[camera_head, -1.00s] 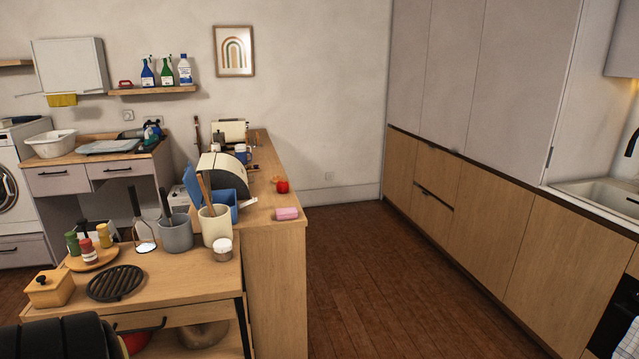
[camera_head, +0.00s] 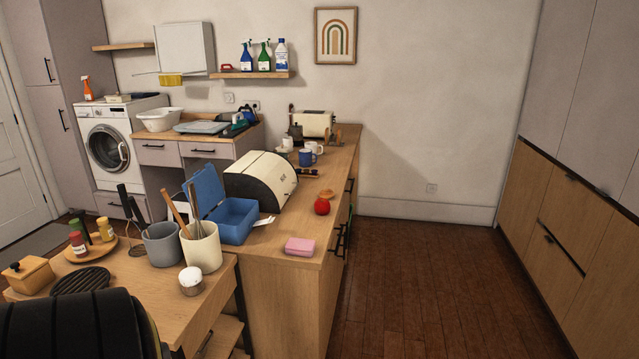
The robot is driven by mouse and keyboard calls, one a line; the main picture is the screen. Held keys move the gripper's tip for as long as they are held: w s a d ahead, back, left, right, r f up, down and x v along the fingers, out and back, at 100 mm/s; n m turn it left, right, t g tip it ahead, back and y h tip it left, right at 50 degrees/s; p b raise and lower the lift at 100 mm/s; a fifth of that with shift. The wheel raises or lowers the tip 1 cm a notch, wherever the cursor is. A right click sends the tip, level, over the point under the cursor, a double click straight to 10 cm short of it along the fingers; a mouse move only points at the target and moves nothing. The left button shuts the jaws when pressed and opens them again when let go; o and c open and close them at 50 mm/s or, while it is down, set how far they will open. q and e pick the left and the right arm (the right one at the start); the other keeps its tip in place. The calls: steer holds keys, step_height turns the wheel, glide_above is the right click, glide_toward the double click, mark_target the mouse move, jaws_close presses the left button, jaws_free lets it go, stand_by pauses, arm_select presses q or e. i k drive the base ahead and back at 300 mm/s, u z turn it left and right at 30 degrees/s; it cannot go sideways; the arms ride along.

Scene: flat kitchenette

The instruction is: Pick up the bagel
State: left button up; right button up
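I cannot make out a bagel for certain. A small orange-brown item (camera_head: 327,194) lies on the wooden counter (camera_head: 275,246), just behind a round red item (camera_head: 322,207); it is too small to tell what it is. Neither of my grippers is in view.
On the counter are a pink block (camera_head: 300,246), an open blue box (camera_head: 236,222), a bread bin (camera_head: 265,180) and mugs (camera_head: 306,157). The nearer table holds utensil pots (camera_head: 201,247) and a wooden box (camera_head: 28,274). The floor (camera_head: 410,285) right of the counter is clear.

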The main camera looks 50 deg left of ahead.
mark_target(329, 194)
steer(key=u, duration=0.65)
steer(key=i, duration=1.85)
steer(key=u, duration=2.05)
steer(key=i, duration=0.75)
steer(key=u, duration=0.75)
